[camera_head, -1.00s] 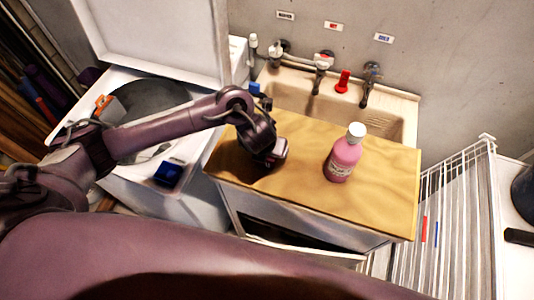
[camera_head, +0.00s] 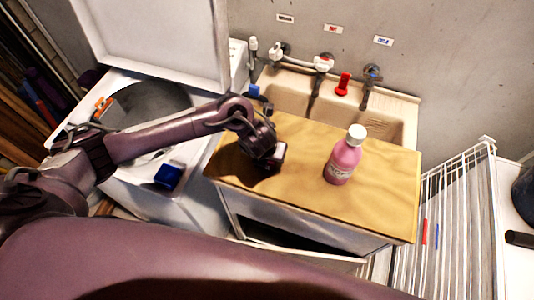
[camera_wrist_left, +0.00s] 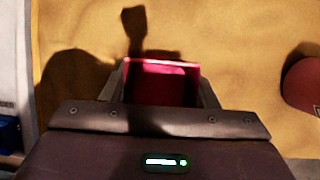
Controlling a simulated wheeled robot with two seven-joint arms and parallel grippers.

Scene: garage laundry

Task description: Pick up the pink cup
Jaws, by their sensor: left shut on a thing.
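The pink cup (camera_wrist_left: 160,88) shows in the left wrist view as a squarish, deep pink-red opening between the fingers of my left gripper (camera_wrist_left: 160,98). The gripper is shut on it. In the head view my left gripper (camera_head: 272,158) is low over the left part of the wooden worktop (camera_head: 300,195). There the cup is mostly hidden by the gripper, and I cannot tell whether it touches the worktop. My right gripper is not in view.
A pink bottle (camera_head: 342,160) with a white cap stands upright to the right of the gripper. A sink (camera_head: 290,95) with taps lies behind the worktop. An open washer (camera_head: 200,185) is on the left, a white wire rack (camera_head: 450,220) on the right. The worktop's front is clear.

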